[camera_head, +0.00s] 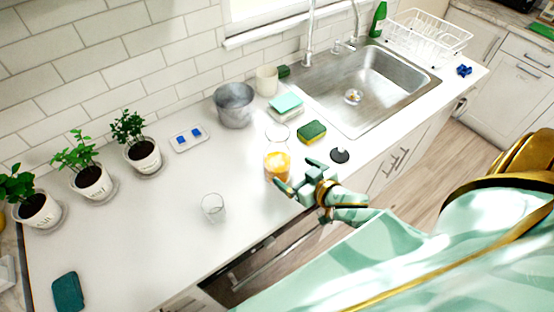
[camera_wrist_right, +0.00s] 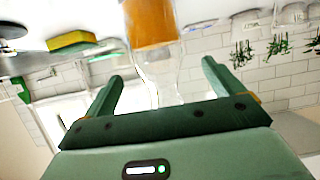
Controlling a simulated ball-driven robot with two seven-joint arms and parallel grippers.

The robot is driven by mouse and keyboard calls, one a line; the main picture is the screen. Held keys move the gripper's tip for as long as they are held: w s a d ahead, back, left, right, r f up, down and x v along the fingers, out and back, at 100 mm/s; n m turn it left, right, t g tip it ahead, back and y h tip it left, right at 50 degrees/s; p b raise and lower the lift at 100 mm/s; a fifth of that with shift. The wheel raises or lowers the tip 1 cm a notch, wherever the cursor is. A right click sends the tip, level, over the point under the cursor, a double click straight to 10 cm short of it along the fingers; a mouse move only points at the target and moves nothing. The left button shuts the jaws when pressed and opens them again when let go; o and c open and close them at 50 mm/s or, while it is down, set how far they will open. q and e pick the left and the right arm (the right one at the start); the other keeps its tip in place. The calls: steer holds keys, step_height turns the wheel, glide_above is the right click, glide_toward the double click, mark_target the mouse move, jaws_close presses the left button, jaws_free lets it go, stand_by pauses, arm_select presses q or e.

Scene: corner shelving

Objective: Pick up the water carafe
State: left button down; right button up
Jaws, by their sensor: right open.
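The water carafe (camera_head: 277,163) is clear glass with orange contents and stands upright on the white counter. In the right wrist view its orange lower part (camera_wrist_right: 151,24) is at the top, and the clear neck reaches down between my fingers, the picture being upside down. My right gripper (camera_head: 298,176) is open beside the carafe, on its right-front side in the head view. Its two fingers (camera_wrist_right: 160,78) show apart in the wrist view; I cannot tell whether they touch the glass. My left gripper is not in view.
A clear glass (camera_head: 213,207) stands left of the carafe. A yellow-green sponge (camera_head: 312,132), a dark round item (camera_head: 340,155) and a metal bucket (camera_head: 235,105) are nearby. The sink (camera_head: 365,85) is behind right, potted plants (camera_head: 142,152) are left. The front-left counter is mostly free.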

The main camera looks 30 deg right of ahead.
mark_target(284, 165)
steer(key=x, duration=0.3)
steer(key=shift+w+d+f, duration=0.1)
steer(key=shift+w+f, duration=0.1)
steer(key=shift+w, duration=0.05)
steer(key=shift+w+f, duration=0.2)
steer(key=shift+w, duration=0.35)
steer(key=x, duration=0.5)
steer(key=shift+w+d+r+b, duration=0.15)
steer(key=shift+w+r+b, duration=0.05)
steer(key=shift+b, duration=0.15)
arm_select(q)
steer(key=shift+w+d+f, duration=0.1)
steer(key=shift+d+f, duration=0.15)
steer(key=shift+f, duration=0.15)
arm_select(e)
steer(key=shift+s+r, duration=0.1)
steer(key=shift+s, duration=0.05)
steer(key=c, duration=1.5)
steer(key=shift+c, duration=1.2)
steer(key=shift+r, duration=0.15)
